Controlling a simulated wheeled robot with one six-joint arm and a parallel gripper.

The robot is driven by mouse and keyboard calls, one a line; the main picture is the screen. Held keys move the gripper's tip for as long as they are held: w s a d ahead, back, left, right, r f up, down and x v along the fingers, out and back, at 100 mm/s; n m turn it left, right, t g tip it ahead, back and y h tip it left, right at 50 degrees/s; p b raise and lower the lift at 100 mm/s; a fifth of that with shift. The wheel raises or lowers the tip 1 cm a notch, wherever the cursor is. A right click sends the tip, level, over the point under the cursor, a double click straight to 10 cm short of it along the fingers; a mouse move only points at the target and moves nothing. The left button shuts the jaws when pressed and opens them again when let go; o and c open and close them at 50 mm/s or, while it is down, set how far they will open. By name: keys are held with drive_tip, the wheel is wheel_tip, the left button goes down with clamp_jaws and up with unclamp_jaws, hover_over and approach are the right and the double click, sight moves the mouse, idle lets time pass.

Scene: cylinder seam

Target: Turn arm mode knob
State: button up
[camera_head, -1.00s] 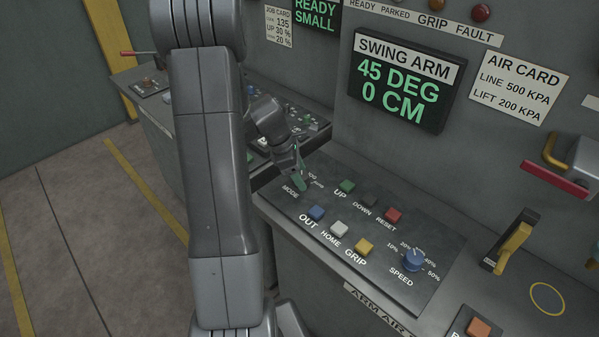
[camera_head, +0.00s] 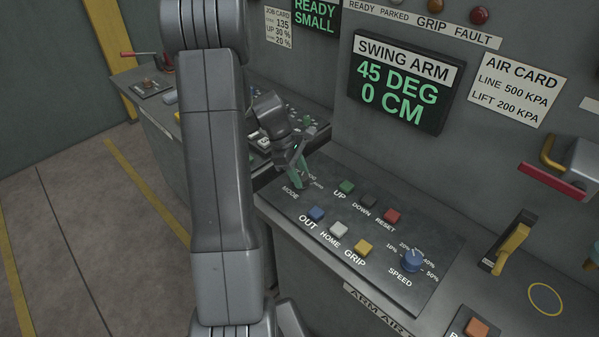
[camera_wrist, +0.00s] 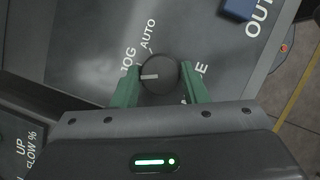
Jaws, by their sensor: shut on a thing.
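The arm mode knob (camera_wrist: 157,75) is a dark round knob with a white pointer line, in the middle of the wrist view. Its pointer is turned to the left, towards the JOG label (camera_wrist: 127,66); the AUTO label (camera_wrist: 148,33) is above. My gripper (camera_wrist: 161,78) has its two green fingers on either side of the knob and is shut on it. In the head view my gripper (camera_head: 299,179) reaches down to the panel by the MODE label (camera_head: 291,194), and the knob is mostly hidden there.
The arm panel (camera_head: 335,258) carries several buttons beside the knob, including blue OUT (camera_head: 316,213) and green UP (camera_head: 346,187). A blue speed knob (camera_head: 412,260) is further right. The swing arm display (camera_head: 400,88) reads 45 DEG, 0 CM.

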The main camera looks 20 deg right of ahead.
drive_tip(key=m, duration=0.2)
drive_tip(key=m+y, duration=0.1)
drive_tip(key=m, duration=0.1)
drive_tip(key=shift+w+d+m+g+y, duration=0.1)
drive_tip(key=shift+m+g+y, duration=0.2)
drive_tip(key=shift+g, duration=0.1)
idle(0.4)
drive_tip(key=o, duration=1)
drive_tip(key=shift+c, duration=0.2)
drive_tip(key=shift+r, duration=0.1)
drive_tip(key=b+v, duration=0.1)
drive_tip(key=v, duration=1.2)
drive_tip(key=shift+w+r, duration=0.2)
drive_tip(key=shift+r, duration=0.05)
